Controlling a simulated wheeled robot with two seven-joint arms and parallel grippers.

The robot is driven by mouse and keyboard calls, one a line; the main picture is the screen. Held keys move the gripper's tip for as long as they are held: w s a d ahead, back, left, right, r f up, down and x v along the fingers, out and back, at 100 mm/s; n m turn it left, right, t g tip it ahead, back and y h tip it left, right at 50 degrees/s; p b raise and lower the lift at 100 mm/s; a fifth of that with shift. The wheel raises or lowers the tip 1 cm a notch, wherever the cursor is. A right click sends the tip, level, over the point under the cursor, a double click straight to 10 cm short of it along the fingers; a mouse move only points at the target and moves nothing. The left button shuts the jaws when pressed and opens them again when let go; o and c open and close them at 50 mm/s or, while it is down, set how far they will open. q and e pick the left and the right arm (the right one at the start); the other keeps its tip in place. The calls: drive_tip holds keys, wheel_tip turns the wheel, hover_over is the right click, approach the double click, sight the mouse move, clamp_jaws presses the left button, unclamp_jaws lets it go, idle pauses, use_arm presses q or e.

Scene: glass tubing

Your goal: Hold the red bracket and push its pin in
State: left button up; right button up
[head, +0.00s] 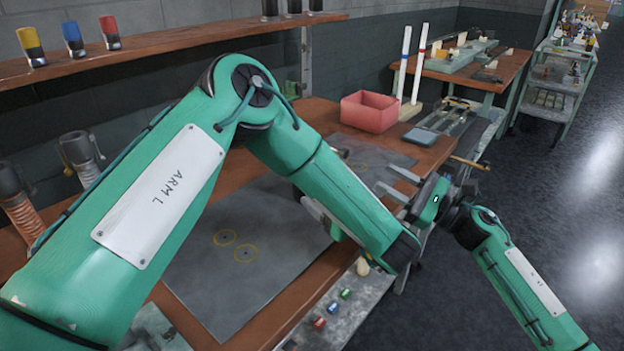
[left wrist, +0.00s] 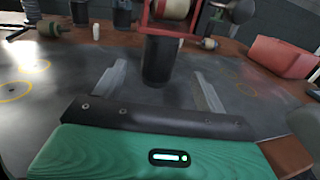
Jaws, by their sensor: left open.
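In the left wrist view, the red bracket (left wrist: 146,18) shows at the top edge, cut off, with a cream roller (left wrist: 176,9) in it. It is above a dark cylindrical post (left wrist: 159,60). A dark round knob (left wrist: 238,10) is at its right; I cannot tell whether this is the pin. My left gripper (left wrist: 158,88) is open, its fingers apart on either side of the post's line, below the bracket in the picture. In the head view my left arm hides the bracket. My right gripper (head: 396,182) is open and empty near the bench's right edge.
A dark mat (head: 225,290) with yellow circles covers the bench (head: 230,202). A red bin (head: 369,111) stands at the back, beside two upright white rods (head: 404,60). Small coloured parts (head: 332,308) lie along the front. A shelf (head: 150,42) runs above.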

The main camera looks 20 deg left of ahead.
use_arm(q)
drive_tip(key=x, duration=0.9)
drive_tip(key=shift+d, duration=0.1)
drive_tip(key=c, duration=1.2)
drive_tip(key=shift+c, duration=0.6)
use_arm(e)
drive_tip(key=shift+d, duration=0.15)
drive_tip(key=c, duration=0.6)
drive_tip(key=shift+s+d+r+m, duration=0.1)
drive_tip(key=shift+d+m, duration=0.25)
drive_tip(key=shift+m, duration=0.05)
clamp_jaws()
drive_tip(key=shift+s+d+r+m+t+h, duration=0.15)
drive_tip(key=shift+s+d+m+h, duration=0.2)
drive_tip(key=shift+d+m, duration=0.45)
drive_tip(key=shift+s+d+r+m+t+h, duration=0.1)
drive_tip(key=shift+s+d+m+t+h, duration=0.25)
drive_tip(key=shift+d+m, duration=0.45)
drive_tip(key=shift+s+d+r+m+h, duration=0.2)
drive_tip(key=shift+s+d+m, duration=0.2)
drive_tip(key=shift+d+m, duration=0.4)
